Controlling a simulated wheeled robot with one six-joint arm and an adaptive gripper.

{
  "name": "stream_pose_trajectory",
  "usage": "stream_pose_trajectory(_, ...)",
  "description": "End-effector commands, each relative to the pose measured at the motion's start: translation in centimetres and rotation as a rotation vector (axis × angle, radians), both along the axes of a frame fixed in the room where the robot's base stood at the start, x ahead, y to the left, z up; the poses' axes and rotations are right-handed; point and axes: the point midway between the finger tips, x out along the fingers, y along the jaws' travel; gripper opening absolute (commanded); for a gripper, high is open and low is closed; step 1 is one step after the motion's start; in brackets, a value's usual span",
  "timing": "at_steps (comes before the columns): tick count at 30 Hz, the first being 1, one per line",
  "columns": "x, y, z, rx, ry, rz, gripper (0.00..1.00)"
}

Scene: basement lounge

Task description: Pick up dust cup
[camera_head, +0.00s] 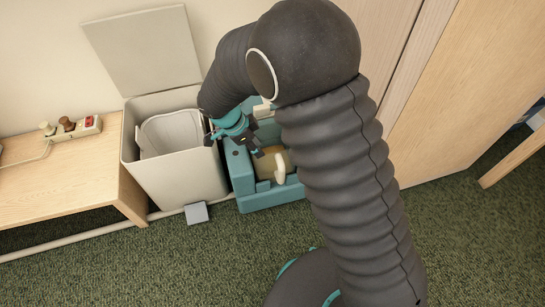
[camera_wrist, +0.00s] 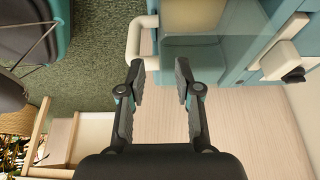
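A teal dock (camera_head: 244,176) stands on the carpet beside a white bin. In it sits what looks like the dust cup (camera_head: 265,167), a yellowish see-through body with a cream handle (camera_head: 281,168) at its front. My gripper (camera_head: 256,150) is just above and left of the cup, partly hidden by my arm. In the wrist view my gripper (camera_wrist: 159,78) is open, with nothing between its fingers. A cream handle (camera_wrist: 133,40) joined to a clear and teal body (camera_wrist: 190,48) lies just beyond the fingertips, apart from them. Part of the dock is hidden behind my arm.
The white bin (camera_head: 178,174), its lid up against the wall, stands close left of the dock. A low wooden bench (camera_head: 60,180) with a power strip (camera_head: 90,124) is farther left. A wooden panel (camera_head: 470,90) rises on the right.

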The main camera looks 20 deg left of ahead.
Motion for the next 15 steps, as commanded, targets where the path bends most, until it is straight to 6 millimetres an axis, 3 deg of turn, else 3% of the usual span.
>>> stream_pose_trajectory(9,1.1,-2.0,-5.1,-0.002,0.003,0.0,0.33)
stream_pose_trajectory(15,1.4,-2.4,-6.3,0.0,0.002,0.001,0.33)
